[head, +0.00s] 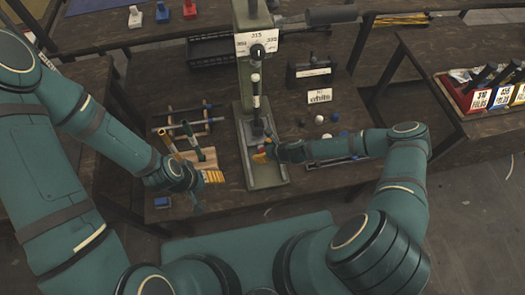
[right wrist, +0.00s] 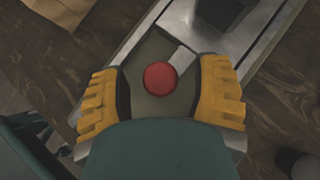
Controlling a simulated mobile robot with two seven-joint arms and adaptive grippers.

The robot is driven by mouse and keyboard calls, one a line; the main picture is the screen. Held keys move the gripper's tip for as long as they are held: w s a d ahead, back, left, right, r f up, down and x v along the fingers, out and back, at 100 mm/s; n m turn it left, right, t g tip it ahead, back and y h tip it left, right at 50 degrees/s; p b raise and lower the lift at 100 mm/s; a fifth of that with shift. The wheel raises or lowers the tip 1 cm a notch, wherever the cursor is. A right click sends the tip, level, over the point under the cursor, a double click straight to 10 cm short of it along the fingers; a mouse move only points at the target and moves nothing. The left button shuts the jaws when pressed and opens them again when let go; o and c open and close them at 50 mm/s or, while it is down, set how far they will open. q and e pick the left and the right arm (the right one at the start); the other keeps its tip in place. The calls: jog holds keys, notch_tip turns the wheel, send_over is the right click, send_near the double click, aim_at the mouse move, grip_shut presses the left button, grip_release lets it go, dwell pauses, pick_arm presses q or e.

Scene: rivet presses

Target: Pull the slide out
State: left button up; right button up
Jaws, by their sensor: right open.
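The rivet press (head: 244,115) stands upright on the table in the middle of the head view, its base plate (head: 267,177) toward me. In the right wrist view, a round red knob (right wrist: 160,76) sits on a short metal bar (right wrist: 184,56) at the press base; I take these for the slide. My right gripper (head: 260,153) is low over the press base. Its yellow fingers (right wrist: 160,92) are open, one on each side of the knob, with gaps showing. My left gripper (head: 213,176) is left of the press; its finger opening is unclear.
A wooden board (head: 203,157) with handled tools lies left of the press. A rack with rods (head: 187,122) is behind the board. Labelled bins (head: 475,98) stand on the right-hand table.

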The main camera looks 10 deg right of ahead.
jog(key=shift+w+a+f, duration=0.15)
jog(key=shift+f, duration=0.05)
grip_shut()
dwell(0.4)
